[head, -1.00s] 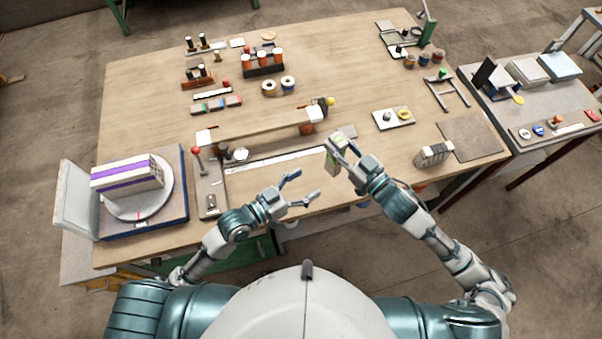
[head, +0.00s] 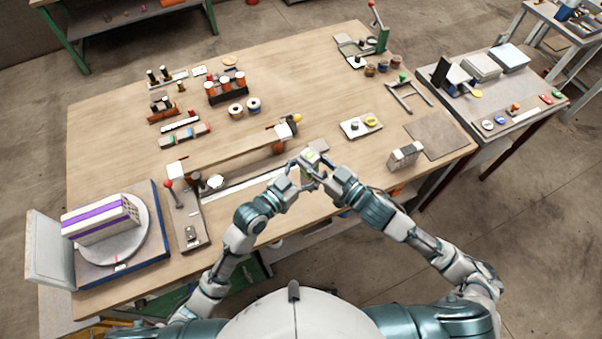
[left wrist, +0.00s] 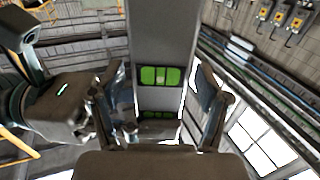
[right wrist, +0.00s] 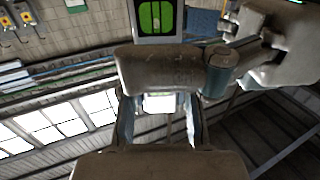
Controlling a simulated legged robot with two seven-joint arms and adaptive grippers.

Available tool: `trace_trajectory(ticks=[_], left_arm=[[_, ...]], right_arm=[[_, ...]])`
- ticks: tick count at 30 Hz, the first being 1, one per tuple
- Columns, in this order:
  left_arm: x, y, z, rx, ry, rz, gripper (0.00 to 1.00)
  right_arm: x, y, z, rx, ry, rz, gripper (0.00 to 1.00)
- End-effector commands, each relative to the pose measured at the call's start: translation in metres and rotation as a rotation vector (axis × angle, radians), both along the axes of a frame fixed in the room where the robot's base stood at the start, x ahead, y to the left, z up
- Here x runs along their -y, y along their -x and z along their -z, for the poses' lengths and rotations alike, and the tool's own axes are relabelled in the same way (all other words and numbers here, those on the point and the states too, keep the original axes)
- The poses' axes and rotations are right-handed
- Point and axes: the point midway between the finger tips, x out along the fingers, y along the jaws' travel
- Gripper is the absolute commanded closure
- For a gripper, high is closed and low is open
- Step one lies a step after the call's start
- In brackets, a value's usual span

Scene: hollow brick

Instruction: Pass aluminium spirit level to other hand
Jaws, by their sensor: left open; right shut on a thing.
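The aluminium spirit level (head: 313,150) is a grey bar with green vial windows, held up above the front of the workbench. In the left wrist view the level (left wrist: 161,40) stands between the spread fingers of my left gripper (left wrist: 165,100), which is open around it; whether the fingers touch it I cannot tell. My right gripper (head: 325,175) is shut on the level. In the right wrist view the level (right wrist: 158,15) shows at the top, partly hidden by my left gripper's body, and my right fingers (right wrist: 158,110) close on its lower part. My left gripper (head: 302,178) meets the level from the left.
A brick with a purple band stands on a round turntable (head: 150,235) at the left. A long wooden bar fixture (head: 230,150) lies behind the grippers. A white tray (head: 352,130) and a grey block (head: 405,155) are to the right.

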Motion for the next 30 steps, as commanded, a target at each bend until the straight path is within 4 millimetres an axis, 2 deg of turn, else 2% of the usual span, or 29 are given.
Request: trace_trajectory(ticks=[9,18,19,22,30], left_arm=[[0.0021,-0.0015,0.0001,0.0,0.0,0.0,0.24],[0.0027,-0.0015,0.0001,-0.001,-0.001,0.001,0.99],[0.0027,-0.0014,-0.0007,0.001,0.001,0.001,1.0],[0.0028,-0.0013,-0.0007,0.001,0.001,0.001,1.0],[0.0025,-0.0015,-0.0007,0.001,0.0,0.0,1.0]], right_arm=[[-0.0001,0.0,-0.0009,0.002,-0.001,0.0,1.0],[0.0004,0.0,-0.0007,0.001,-0.001,-0.001,1.0],[0.0004,0.0,-0.0007,0.001,-0.001,-0.001,0.65],[0.0003,0.0001,-0.0006,0.001,-0.001,-0.001,0.4],[0.0007,0.0002,-0.0001,0.001,-0.001,0.0,0.4]])
